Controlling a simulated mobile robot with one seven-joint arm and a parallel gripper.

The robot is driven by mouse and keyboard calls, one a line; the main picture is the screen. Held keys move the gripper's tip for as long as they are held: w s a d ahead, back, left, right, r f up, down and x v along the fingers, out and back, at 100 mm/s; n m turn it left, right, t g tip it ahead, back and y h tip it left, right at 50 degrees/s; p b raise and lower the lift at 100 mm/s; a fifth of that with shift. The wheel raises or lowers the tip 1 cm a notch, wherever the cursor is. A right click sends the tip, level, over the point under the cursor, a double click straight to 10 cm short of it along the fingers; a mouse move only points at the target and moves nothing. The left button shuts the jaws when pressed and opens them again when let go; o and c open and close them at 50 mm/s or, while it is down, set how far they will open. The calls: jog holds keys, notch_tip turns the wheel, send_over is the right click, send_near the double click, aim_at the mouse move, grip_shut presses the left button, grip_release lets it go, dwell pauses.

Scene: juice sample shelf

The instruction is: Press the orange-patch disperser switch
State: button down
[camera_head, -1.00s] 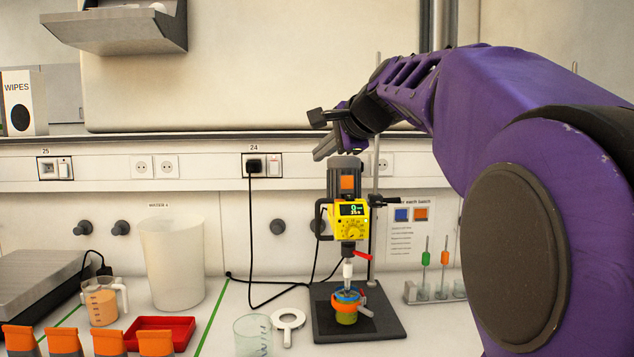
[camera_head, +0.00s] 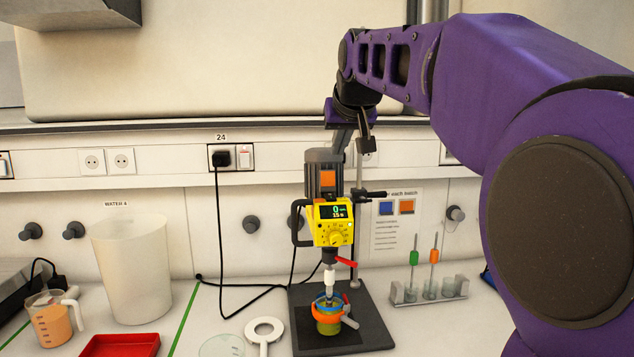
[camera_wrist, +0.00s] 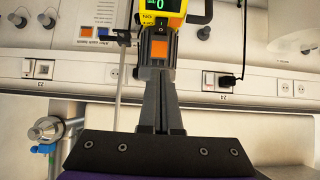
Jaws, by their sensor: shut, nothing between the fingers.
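The disperser stands on a dark base plate (camera_head: 372,327). Its grey motor (camera_head: 312,157) carries an orange patch (camera_head: 327,179), also seen in the wrist view (camera_wrist: 159,48). Below is its yellow control box (camera_head: 333,223) with a lit display reading 0 and a dial. In the wrist view the box (camera_wrist: 165,29) bears ON and OFF lettering. My gripper (camera_head: 343,138) is beside the motor's top, partly hidden. In the wrist view my gripper (camera_wrist: 158,75) is shut and empty, its fingers pointing towards the motor. I cannot tell whether they touch it.
A container (camera_head: 327,318) sits under the disperser shaft. Wall socket 24 (camera_head: 221,158) holds a black plug beside a switch (camera_head: 246,156). A sheet (camera_head: 397,235) shows blue and orange squares.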

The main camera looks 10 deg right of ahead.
dwell(0.3)
send_over(330, 197)
jog(key=s, duration=0.1)
jog(key=f, duration=0.5)
jog(key=shift+s+f, duration=0.2)
jog(key=shift+f, duration=0.2)
jog(key=shift+w+f, duration=0.25)
jog(key=shift+f, duration=0.4)
jog(key=shift+w+f, duration=0.2)
jog(key=shift+f, duration=1.3)
jog(key=shift+f, duration=0.3)
jog(key=shift+w, duration=0.3)
